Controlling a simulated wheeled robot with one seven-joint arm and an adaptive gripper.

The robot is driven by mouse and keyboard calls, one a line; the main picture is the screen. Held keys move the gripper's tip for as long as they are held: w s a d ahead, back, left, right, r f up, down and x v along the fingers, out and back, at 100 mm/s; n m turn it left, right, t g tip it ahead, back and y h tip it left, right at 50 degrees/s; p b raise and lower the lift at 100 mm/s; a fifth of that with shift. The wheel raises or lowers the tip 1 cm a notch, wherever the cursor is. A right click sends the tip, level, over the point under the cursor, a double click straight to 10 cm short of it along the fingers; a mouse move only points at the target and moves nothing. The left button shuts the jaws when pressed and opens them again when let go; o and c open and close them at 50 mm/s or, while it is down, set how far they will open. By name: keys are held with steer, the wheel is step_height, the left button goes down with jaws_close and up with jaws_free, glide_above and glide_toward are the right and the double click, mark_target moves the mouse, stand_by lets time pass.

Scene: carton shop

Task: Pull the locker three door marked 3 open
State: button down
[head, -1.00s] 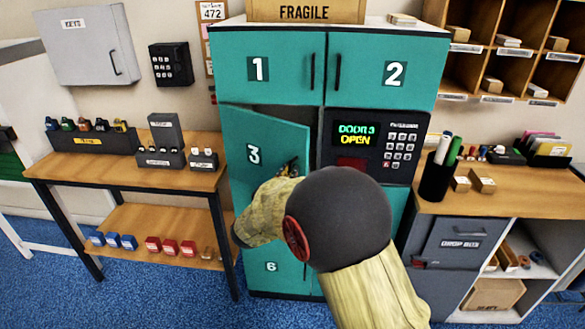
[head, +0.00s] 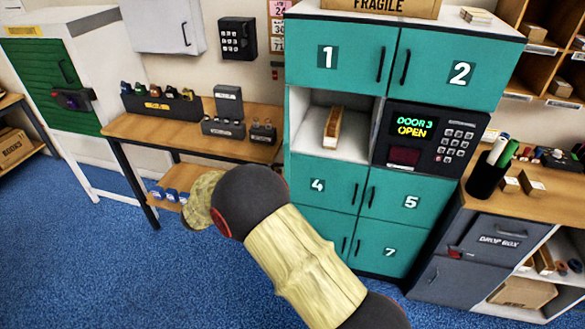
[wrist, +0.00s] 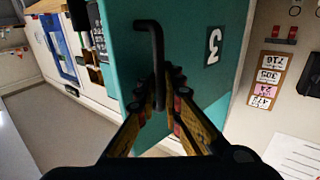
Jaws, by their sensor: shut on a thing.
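The locker three door (wrist: 125,50), teal with a white 3, shows in the wrist view with its black bar handle (wrist: 156,45). My gripper (wrist: 161,80) is shut on that handle. In the head view, compartment three (head: 310,110) is wide open, with a narrow brown-and-white box (head: 333,128) on its floor. The door's face cannot be made out in the head view, and my arm hides my gripper there. The keypad panel display (head: 411,127) reads "DOOR 3 OPEN".
Locker doors 1, 2, 4, 5 and 7 are shut. A wooden bench (head: 175,140) with small items stands left of the lockers. A counter (head: 500,210) with a pen cup (head: 488,177) and drop box (head: 490,242) stands right. Blue carpet is clear in front.

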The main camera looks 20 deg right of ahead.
steer(key=shift+w+a+f+p, duration=0.1)
steer(key=shift+w+a, duration=0.3)
steer(key=shift+a, duration=0.4)
steer(key=shift+w+a+f+p, duration=0.15)
steer(key=shift+w+a, duration=0.2)
steer(key=shift+a, duration=0.4)
steer(key=shift+w+a+r+p, duration=0.1)
steer(key=shift+w+a, duration=0.3)
steer(key=shift+a, duration=0.4)
steer(key=c, duration=2.2)
jaws_free()
steer(key=shift+a, duration=0.15)
steer(key=shift+c, duration=0.2)
steer(key=v, duration=1.2)
